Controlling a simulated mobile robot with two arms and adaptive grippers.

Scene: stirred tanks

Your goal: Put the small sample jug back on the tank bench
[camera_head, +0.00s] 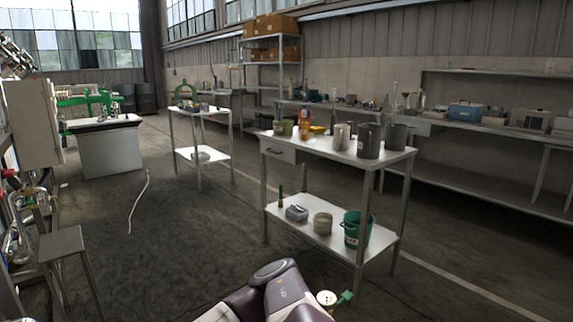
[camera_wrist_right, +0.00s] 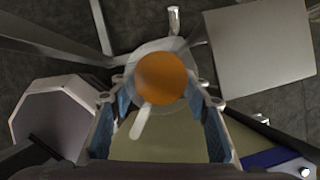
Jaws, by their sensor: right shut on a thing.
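In the right wrist view, my right gripper (camera_wrist_right: 165,108) is shut on a small pale jug (camera_wrist_right: 140,122) seen from above. A round orange surface shows inside its rim, and a light handle-like strip points down the picture. The jug's lower part is hidden. The head view shows purple and white parts of my arm at the bottom, but neither the jug nor the fingers clearly. Which bench is the tank bench is not clear; a white-topped bench (camera_head: 280,144) with several grey cylindrical vessels stands at middle right. My left gripper is not in view.
A grey stool (camera_head: 62,243) stands at left beside pipework. A smaller white table (camera_head: 205,111) and a long wall bench (camera_head: 510,127) stand farther back. A green bucket (camera_head: 357,228) is on the near bench's lower shelf. The floor between stool and bench is mostly clear; a pale hose lies there.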

